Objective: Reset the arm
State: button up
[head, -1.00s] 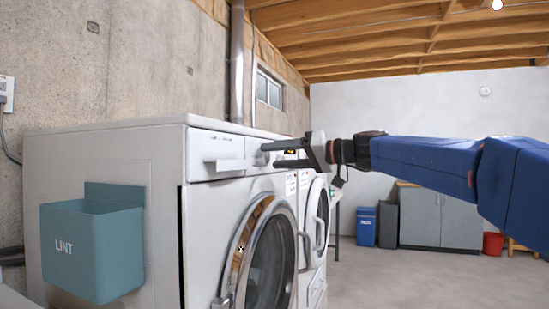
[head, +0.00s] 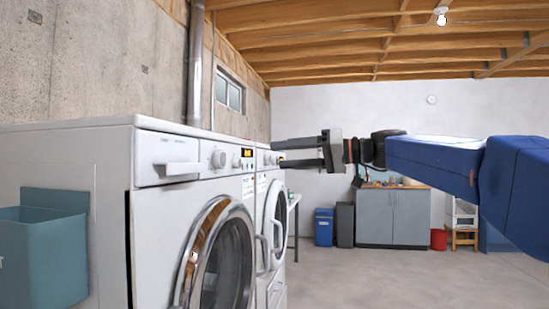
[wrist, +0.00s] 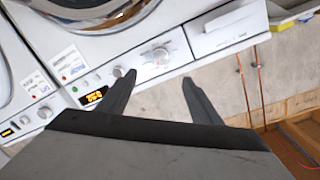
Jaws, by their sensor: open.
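My gripper (head: 300,153) is at the end of my blue arm, in the middle of the head view. Its two fingers point left, spread apart with nothing between them. They are in front of the control panels of the white washing machine (head: 160,205) and the second machine (head: 270,215) beyond it. In the wrist view my gripper (wrist: 155,85) also shows open, and the front machine's panel with its dial (wrist: 158,55) and the lit display (wrist: 94,96) lie beyond the fingers. I cannot tell the exact gap to the panel.
A teal lint bin (head: 45,255) hangs on the front machine's side. At the back are a blue bin (head: 324,228), a dark bin (head: 345,225), a grey cabinet (head: 392,215) and a red bucket (head: 439,239). The concrete floor (head: 390,280) on the right is clear.

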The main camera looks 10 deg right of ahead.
jog(key=shift+s+d, duration=0.15)
jog(key=shift+d, duration=0.2)
jog(key=s+d+f+m+h, duration=0.2)
jog(key=s+d+f+h, duration=0.3)
jog(key=s+f, duration=0.6)
jog(key=s+d+f+m+g+h, duration=0.1)
jog(key=s+d+f+h, duration=0.4)
jog(key=f, duration=1.8)
jog(key=s+d+f+m+g+h, duration=0.1)
jog(key=s+d+f+m+h, duration=0.2)
jog(key=s+f, duration=1.3)
jog(key=d+f+h, duration=0.1)
jog(key=d+h, duration=0.2)
jog(key=shift+s+m, duration=0.3)
jog(key=shift+s, duration=0.05)
